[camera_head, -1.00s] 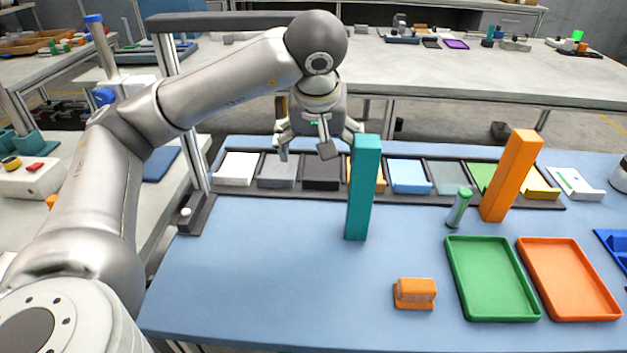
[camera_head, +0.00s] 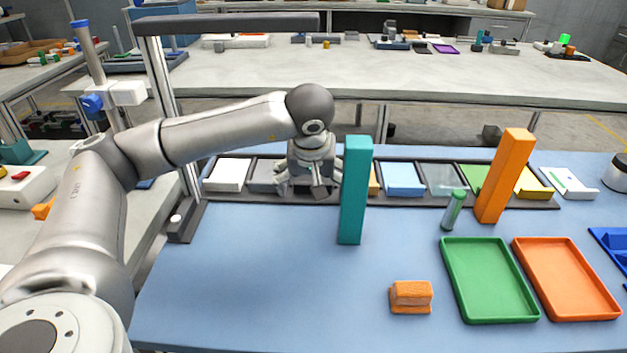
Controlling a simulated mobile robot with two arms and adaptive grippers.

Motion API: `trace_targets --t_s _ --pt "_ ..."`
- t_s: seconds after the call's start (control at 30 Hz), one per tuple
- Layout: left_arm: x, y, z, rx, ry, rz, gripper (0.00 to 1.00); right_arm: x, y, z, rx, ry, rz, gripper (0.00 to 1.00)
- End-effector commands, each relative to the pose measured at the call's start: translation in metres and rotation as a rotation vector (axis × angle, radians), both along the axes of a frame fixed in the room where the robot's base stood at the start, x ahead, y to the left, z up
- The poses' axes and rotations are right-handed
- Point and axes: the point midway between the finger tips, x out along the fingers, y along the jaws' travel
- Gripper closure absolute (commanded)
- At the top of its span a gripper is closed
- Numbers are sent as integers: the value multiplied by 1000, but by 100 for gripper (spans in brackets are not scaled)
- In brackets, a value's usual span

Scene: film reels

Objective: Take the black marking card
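My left gripper (camera_head: 311,188) is low over the rack (camera_head: 265,197) of coloured cards, at the dark slot between the grey card (camera_head: 264,172) and the tall teal block (camera_head: 355,190). Its fingers are spread apart. The black card in that slot is mostly hidden behind the gripper, so I cannot tell whether the fingers touch it. My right gripper is not in view.
The teal block stands upright just right of my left gripper. A tall orange block (camera_head: 505,176) and a green cylinder (camera_head: 453,209) stand further right. An orange piece (camera_head: 411,297), a green tray (camera_head: 489,316) and an orange tray (camera_head: 568,316) lie nearer. The front left table is clear.

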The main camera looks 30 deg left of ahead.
Motion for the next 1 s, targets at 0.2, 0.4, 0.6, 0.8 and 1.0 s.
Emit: trace_targets --t_s 0.2,0.4,0.6,0.8,1.0 --pt "-1 0 -3 0 6 -1 4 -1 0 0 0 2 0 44" --pt "-1 0 -3 -1 8 -1 30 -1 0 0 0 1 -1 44" --pt "-2 0 -5 0 13 -1 51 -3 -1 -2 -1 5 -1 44" --pt "-3 0 -6 2 16 0 53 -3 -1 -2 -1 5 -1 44" --pt "-2 0 -6 2 14 1 53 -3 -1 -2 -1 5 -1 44"
